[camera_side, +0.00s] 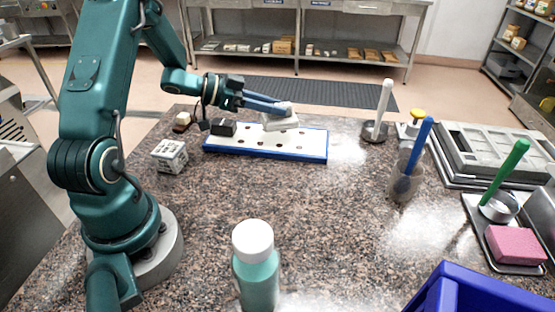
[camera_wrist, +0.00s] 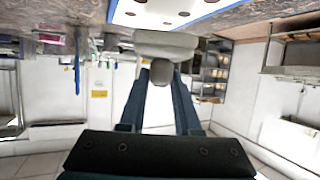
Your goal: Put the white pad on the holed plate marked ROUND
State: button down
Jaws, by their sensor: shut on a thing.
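The white pad (camera_side: 281,124) has a grey knob on top, and my gripper (camera_side: 284,108) is shut on that knob. The pad is over the middle-right part of the holed plate (camera_side: 306,147), a white plate with a blue edge. It looks slightly tilted in the side view, and I cannot tell whether it touches the plate. In the wrist view the pad (camera_wrist: 166,45) shows beyond my fingertips (camera_wrist: 162,74), with the plate (camera_wrist: 128,9) behind it. The pad hides some holes. No ROUND marking is readable.
A black block (camera_side: 222,127) is at the plate's left end. A white printed cube (camera_side: 169,155) stands left of the plate. A white rod in a dark holder (camera_side: 375,131) and a cup with a blue tool (camera_side: 406,180) stand right. A teal bottle (camera_side: 256,278) is in front.

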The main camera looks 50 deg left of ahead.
aim_at(265, 118)
jog(key=shift+f, duration=1.8)
jog(key=c, duration=0.6)
grip_release()
jog(key=shift+f, duration=0.1)
